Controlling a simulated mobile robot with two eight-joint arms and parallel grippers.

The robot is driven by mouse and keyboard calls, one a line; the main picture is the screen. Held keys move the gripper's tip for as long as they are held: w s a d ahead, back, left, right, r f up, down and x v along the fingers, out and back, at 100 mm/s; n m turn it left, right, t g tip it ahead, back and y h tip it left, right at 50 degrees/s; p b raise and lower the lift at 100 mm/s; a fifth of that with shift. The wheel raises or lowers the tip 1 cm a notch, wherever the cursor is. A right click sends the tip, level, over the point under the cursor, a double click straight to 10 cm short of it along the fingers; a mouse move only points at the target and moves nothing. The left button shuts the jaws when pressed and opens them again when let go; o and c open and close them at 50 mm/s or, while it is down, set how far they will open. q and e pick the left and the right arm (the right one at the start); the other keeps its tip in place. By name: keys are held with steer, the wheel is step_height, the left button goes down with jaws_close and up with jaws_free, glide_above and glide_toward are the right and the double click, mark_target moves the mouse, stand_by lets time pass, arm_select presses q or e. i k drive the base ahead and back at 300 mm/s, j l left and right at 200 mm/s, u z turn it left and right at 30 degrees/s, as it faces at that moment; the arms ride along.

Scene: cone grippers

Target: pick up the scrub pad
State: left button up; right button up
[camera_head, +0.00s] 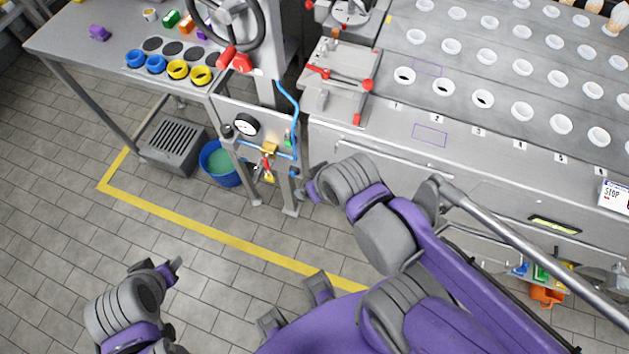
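No thing in view is clearly the scrub pad. My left gripper (174,268) is low over the tiled floor at the lower left, far from the table and touching nothing visible. My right gripper (308,192) is in front of the machine's metal front, near the stand's legs. Its fingers are small and partly hidden by my wrist, so its opening does not show.
A blue bucket (222,178) and a grey slatted box (172,165) stand below.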

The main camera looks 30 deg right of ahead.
mark_target(98, 33)
steer(key=z, duration=2.3)
steer(key=u, duration=2.55)
steer(key=i+j+u, duration=0.65)
steer(key=i, duration=0.15)
